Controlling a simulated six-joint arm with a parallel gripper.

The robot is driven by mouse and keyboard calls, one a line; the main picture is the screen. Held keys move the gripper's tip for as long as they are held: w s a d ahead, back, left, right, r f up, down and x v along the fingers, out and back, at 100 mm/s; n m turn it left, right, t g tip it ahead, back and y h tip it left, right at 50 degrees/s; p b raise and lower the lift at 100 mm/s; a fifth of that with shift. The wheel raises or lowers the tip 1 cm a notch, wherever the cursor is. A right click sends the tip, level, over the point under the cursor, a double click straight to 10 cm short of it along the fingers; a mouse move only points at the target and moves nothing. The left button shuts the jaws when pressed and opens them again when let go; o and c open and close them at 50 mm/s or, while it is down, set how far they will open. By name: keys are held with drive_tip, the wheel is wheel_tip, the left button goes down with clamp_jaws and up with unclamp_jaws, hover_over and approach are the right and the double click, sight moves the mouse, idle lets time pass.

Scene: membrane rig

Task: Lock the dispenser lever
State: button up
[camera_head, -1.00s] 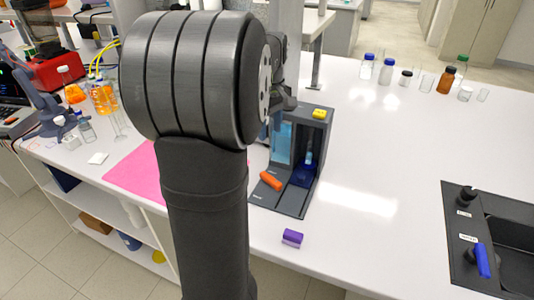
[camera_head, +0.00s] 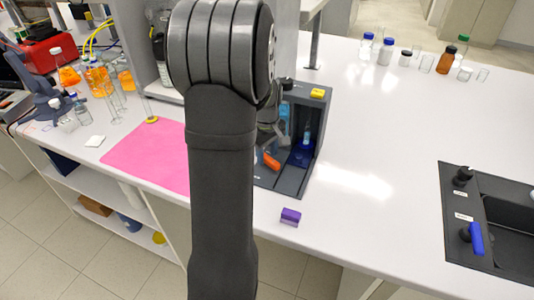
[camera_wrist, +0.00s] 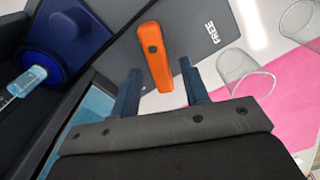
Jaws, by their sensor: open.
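The grey dispenser (camera_head: 318,130) stands on the white bench, partly hidden by my arm. Its orange lever (camera_head: 271,160) shows at its front left, beside my arm. In the wrist view the lever (camera_wrist: 163,65) lies on a grey plate, with the printed word FREE (camera_wrist: 211,34) to its right. My gripper (camera_wrist: 160,68) is open, with one finger on each side of the lever's near end. A gap shows on both sides, and I cannot tell the height between the fingertips and the lever. In the head view my gripper is mostly hidden behind my arm.
A blue round holder (camera_wrist: 60,40) with a clear tube (camera_wrist: 27,80) is at the wrist view's left. Clear glassware (camera_wrist: 245,72) stands to the right, by a pink mat (camera_head: 150,155). A purple block (camera_head: 290,217) lies in front.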

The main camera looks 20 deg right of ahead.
drive_tip(key=shift+f, duration=0.25)
clamp_jaws()
drive_tip(key=shift+d+m, duration=0.2)
drive_tip(key=shift+m, duration=0.6)
unclamp_jaws()
drive_tip(key=shift+r, duration=0.15)
